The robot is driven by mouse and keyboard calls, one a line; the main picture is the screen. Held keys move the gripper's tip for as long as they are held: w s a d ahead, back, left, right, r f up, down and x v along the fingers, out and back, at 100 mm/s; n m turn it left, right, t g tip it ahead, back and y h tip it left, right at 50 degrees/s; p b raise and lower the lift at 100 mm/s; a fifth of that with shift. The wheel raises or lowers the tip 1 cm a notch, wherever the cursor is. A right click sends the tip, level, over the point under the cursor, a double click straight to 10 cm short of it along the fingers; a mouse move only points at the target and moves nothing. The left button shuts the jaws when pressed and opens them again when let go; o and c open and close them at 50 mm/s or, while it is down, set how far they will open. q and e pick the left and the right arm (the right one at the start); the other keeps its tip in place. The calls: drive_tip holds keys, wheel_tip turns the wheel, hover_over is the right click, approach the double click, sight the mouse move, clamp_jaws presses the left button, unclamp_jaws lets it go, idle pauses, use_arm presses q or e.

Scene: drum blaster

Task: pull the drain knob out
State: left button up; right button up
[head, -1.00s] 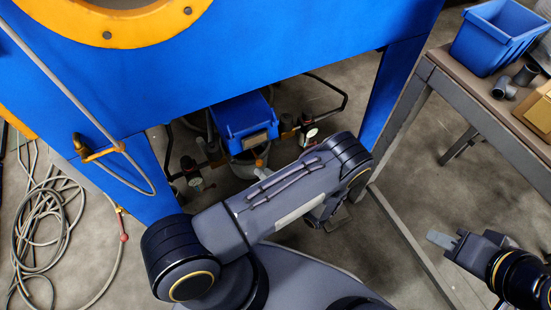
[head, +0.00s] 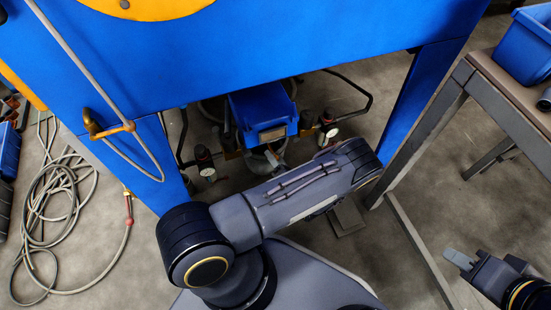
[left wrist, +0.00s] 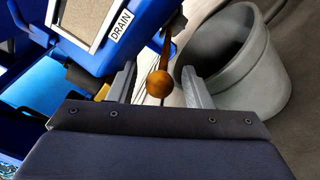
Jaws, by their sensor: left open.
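The drain knob (left wrist: 159,84) is an orange-brown ball on a short rod, below the blue drain box (left wrist: 97,12) with its white DRAIN label. My left gripper (left wrist: 158,72) is open, with one finger on each side of the knob. Gaps show between the knob and both fingers in the left wrist view. In the head view the blue box (head: 262,110) hangs under the big blue machine, and a grey tip of my left gripper (head: 276,156) shows below it; the knob is not clear there. My right gripper (head: 459,258) is at the lower right, away from the machine.
A grey bucket (left wrist: 243,65) stands close to the right finger. Gauges (head: 208,171) and dark pipes flank the box under the blue machine (head: 300,40). A workbench (head: 455,95) stands at right. Coiled hose (head: 58,210) lies on the floor at left.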

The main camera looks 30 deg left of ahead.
use_arm(q)
clamp_jaws()
drive_tip(key=v, duration=0.2)
drive_tip(key=s+v, duration=0.1)
drive_tip(key=v, duration=0.2)
drive_tip(key=shift+a, duration=0.1)
unclamp_jaws()
drive_tip(key=shift+s, duration=0.1)
drive_tip(key=shift+r, duration=0.1)
